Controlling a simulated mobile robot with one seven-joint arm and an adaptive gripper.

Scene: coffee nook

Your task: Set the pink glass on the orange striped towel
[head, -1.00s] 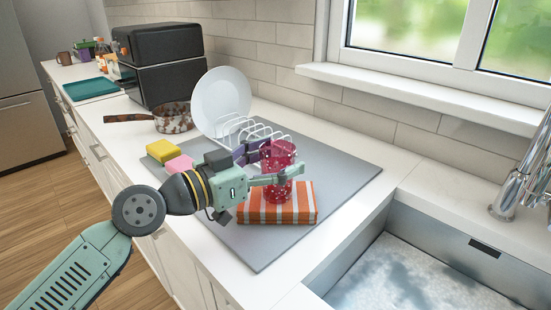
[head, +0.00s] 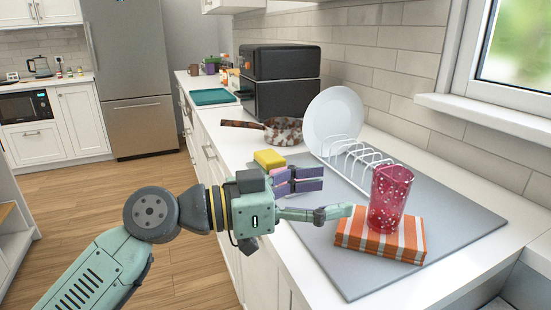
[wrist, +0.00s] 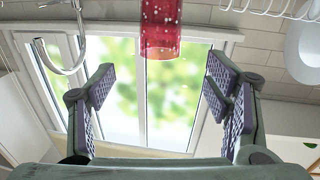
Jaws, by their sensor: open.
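The pink glass (head: 389,197), see-through with white dots, stands upright on the folded orange striped towel (head: 354,243). Part of the glass (wrist: 160,35) also shows at the top of the wrist view, beyond the fingertips. My gripper (head: 338,196) is open and empty, to the left of the glass and apart from it. Its two fingers (wrist: 162,85) are spread wide in the wrist view with nothing between them. The towel lies on the grey mat and is not visible in the wrist view.
The grey mat (head: 465,219) also holds a white dish rack (head: 362,164) with a white plate (head: 333,120) behind it. A yellow sponge (head: 269,160) and a rusty pan (head: 283,131) lie to the left. A dark oven (head: 281,82) stands at the back. The sink is at lower right.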

